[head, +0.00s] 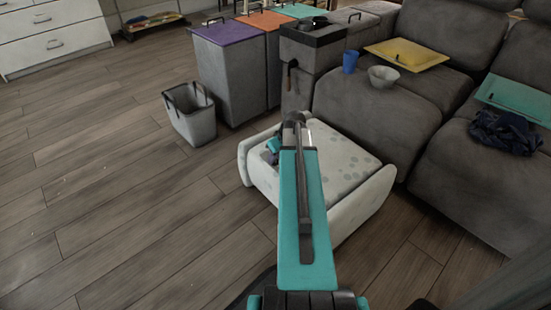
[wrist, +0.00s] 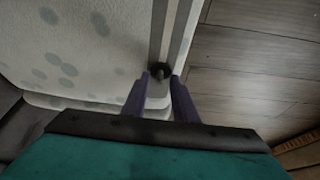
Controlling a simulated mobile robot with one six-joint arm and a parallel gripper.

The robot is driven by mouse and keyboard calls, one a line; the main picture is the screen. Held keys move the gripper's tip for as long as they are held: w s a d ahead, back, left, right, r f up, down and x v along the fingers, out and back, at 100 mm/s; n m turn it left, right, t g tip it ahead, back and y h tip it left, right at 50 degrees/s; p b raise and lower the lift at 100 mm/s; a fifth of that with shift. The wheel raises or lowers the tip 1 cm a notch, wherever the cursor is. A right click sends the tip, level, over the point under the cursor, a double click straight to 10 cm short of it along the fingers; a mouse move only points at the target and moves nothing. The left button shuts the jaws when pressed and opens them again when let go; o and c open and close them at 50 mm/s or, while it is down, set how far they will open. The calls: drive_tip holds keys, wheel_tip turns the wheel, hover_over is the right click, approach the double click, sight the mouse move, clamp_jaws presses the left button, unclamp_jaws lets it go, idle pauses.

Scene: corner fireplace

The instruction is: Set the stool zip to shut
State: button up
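The stool (head: 345,165) is a low white block with grey spots, standing on the floor in front of the sofa. In the wrist view its pale spotted surface (wrist: 75,50) fills the upper left, with a grey zip strip (wrist: 170,30) running down its right side. A small dark round zip pull (wrist: 160,70) sits on that strip. My gripper (wrist: 161,78) has its two purple-grey fingers apart, with the pull right at the fingertips, between them. I cannot tell whether the fingers touch it. In the head view my arm hides most of the gripper at the stool's far-left side.
A grey sofa (head: 385,110) stands close on the stool's right, with a blue cup (head: 350,62), a bowl (head: 383,77) and a yellow tray (head: 406,54). A grey basket (head: 190,115) and lidded bins (head: 228,85) stand behind to the left. The wooden floor at left is clear.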

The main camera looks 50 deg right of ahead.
clamp_jaws()
idle(1.3)
